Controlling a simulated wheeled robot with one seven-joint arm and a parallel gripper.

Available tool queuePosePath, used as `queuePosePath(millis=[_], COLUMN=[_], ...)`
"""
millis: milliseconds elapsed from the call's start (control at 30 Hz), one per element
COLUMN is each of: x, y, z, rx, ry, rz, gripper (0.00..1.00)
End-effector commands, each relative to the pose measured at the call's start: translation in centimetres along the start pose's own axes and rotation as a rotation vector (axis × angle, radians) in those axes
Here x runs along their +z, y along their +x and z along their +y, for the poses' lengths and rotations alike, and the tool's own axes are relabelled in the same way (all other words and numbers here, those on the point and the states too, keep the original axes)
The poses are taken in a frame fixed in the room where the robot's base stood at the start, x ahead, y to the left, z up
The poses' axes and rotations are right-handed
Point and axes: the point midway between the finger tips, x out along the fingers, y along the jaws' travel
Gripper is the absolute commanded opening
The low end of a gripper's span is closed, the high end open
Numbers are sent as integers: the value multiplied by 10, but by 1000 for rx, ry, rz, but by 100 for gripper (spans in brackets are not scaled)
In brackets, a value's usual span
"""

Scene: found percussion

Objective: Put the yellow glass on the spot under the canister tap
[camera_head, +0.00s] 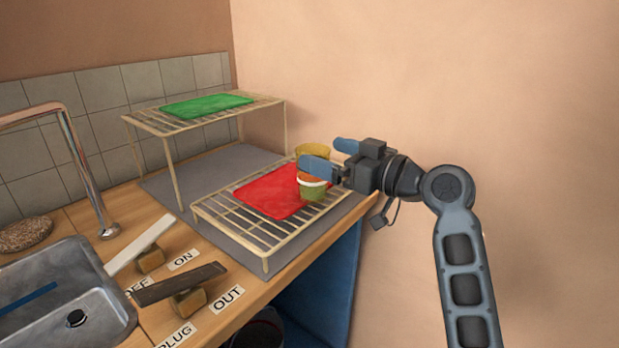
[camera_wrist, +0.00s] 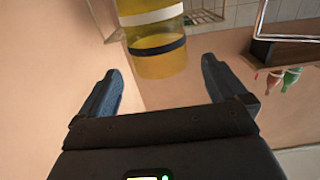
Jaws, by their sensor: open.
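A yellow see-through glass (camera_head: 313,150) stands at the right end of the low wire rack, partly hidden behind my gripper. A greenish cup with a white rim and orange inside (camera_head: 312,190) stands in front of it. In the wrist view, a yellow see-through form with a white and a dark band (camera_wrist: 158,65) shows ahead between my fingers; I cannot tell whether it is one vessel or two. My gripper (camera_head: 331,157) is open, its blue fingers apart on either side in the wrist view (camera_wrist: 162,80), with nothing between them touching. I cannot make out the canister tap or the spot.
The low wire rack (camera_head: 228,228) holds a red mat (camera_head: 272,190). A taller rack (camera_head: 147,127) with a green mat (camera_head: 206,105) stands behind. A sink (camera_head: 110,318) and two levers are at left. The wrist view shows a brown ledge (camera_wrist: 295,53) at right.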

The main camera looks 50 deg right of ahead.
Motion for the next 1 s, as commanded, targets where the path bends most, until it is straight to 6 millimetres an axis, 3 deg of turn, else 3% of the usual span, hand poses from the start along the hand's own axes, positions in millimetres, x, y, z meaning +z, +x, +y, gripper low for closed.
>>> queuePosePath(millis=[267, 567, 1000], x=[2, 2, 3], y=[38, 42, 42], z=[-2, -2, -2], rx=[-1, 1, 1], ry=[0, -1, 0], rz=[-1, 0, 0], gripper=[99, 99, 58])
